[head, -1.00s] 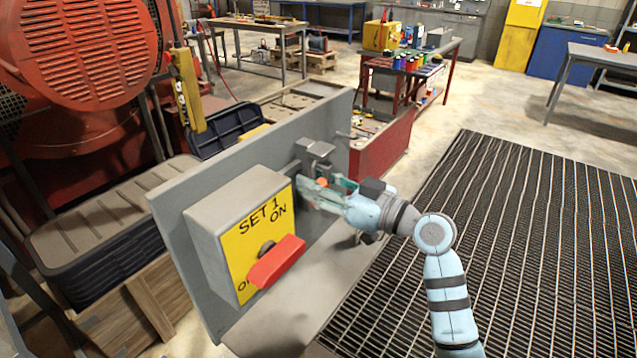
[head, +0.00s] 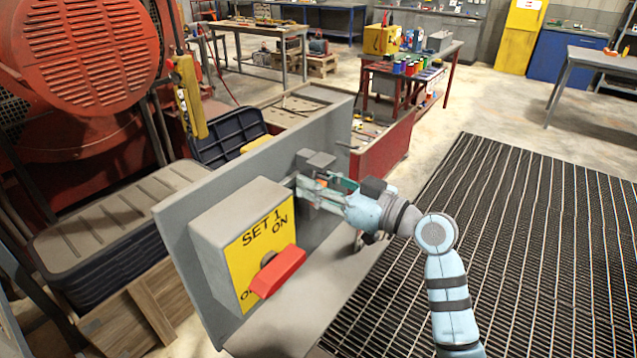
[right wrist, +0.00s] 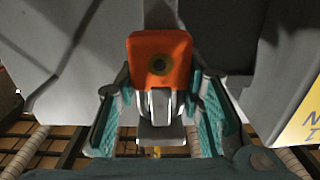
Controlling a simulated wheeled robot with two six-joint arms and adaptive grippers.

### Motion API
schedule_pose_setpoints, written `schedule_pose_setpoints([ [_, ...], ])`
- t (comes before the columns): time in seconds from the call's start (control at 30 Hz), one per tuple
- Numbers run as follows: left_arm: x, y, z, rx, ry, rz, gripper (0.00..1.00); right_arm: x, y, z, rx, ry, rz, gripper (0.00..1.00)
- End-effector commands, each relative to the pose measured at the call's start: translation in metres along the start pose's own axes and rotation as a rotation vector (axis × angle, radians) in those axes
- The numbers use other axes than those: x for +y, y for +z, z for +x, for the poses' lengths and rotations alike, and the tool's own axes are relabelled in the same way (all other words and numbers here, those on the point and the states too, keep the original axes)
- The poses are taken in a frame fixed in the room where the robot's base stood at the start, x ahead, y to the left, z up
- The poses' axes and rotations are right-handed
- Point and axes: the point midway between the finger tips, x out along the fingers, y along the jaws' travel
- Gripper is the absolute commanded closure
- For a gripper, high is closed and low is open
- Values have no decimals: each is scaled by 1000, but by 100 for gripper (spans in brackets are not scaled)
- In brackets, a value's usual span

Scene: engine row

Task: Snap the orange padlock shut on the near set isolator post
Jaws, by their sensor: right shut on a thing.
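The isolator box marked SET 1 (head: 210,233) is on a grey upright panel (head: 178,225), with a red handle (head: 278,271) on its yellow face. A grey bracket (head: 316,160) sits on the panel beyond the box. My right gripper (head: 322,186) is at the panel just below this bracket. In the right wrist view it is shut on the orange padlock (right wrist: 158,62), with a green-padded finger on each side. The shackle (right wrist: 160,103) points toward a grey block (right wrist: 162,133); I cannot tell whether it encloses a post. My left gripper is out of view.
A red engine (head: 80,70) and stacked dark crates (head: 115,240) stand left of the panel. A red tool cart (head: 385,150) is behind it. The dark floor grating (head: 530,240) on the right is clear.

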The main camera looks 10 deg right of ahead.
Motion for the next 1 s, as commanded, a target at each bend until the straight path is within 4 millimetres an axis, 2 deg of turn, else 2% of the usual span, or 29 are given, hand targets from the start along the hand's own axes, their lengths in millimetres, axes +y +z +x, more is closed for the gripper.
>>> schedule_pose_setpoints([
  [0.1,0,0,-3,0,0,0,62,0,-5,0,2,0,-1,100],
  [0.5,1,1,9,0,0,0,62,0,8,0,1,0,-1,100],
  [0.7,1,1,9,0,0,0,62,0,7,0,1,0,-1,100],
  [0.73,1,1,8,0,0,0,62,0,7,0,1,0,-1,64],
  [0.87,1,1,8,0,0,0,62,0,7,0,1,0,-1,43],
  [1.0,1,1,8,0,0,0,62,0,7,0,1,0,-1,42],
])
